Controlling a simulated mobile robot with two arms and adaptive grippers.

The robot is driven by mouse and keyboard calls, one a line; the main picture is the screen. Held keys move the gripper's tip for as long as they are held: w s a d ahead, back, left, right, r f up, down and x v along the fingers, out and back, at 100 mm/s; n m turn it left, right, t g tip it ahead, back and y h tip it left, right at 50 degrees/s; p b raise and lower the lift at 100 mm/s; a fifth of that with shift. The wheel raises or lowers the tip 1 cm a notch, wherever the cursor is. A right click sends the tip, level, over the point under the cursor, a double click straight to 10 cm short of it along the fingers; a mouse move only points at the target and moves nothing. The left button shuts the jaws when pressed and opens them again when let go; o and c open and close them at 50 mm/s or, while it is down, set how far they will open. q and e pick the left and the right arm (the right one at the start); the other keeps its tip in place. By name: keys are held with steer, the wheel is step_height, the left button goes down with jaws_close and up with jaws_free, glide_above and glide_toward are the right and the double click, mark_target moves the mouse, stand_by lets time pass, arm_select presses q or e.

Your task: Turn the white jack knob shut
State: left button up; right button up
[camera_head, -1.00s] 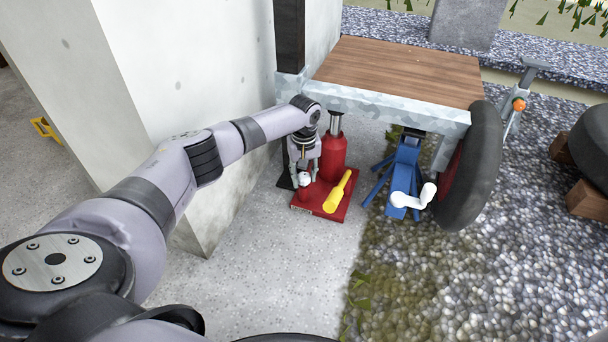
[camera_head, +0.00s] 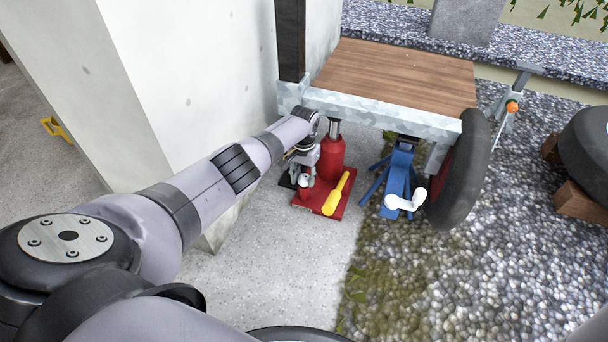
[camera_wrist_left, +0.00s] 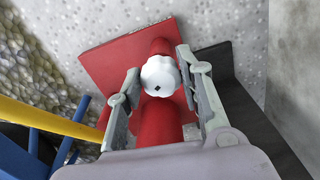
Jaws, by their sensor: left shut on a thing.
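The white jack knob (camera_wrist_left: 160,76) is a small lobed knob on the front of the red jack (camera_head: 331,158). In the head view the knob (camera_head: 304,181) shows small, partly covered by my gripper. My left gripper (camera_head: 303,177) reaches it from above and behind. In the left wrist view my left gripper (camera_wrist_left: 159,68) has one finger on each side of the knob and is shut on it. A small dark mark shows on the knob's face. My right gripper is not in view.
The wooden trailer bed (camera_head: 395,75) overhangs the jack. A white wall (camera_head: 190,90) stands left.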

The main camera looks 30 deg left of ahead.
mark_target(304, 177)
arm_select(q)
steer(key=m, duration=0.6)
stand_by(0.7)
steer(key=o, duration=1.2)
steer(key=shift+c, duration=0.2)
step_height(304, 177, up, 12)
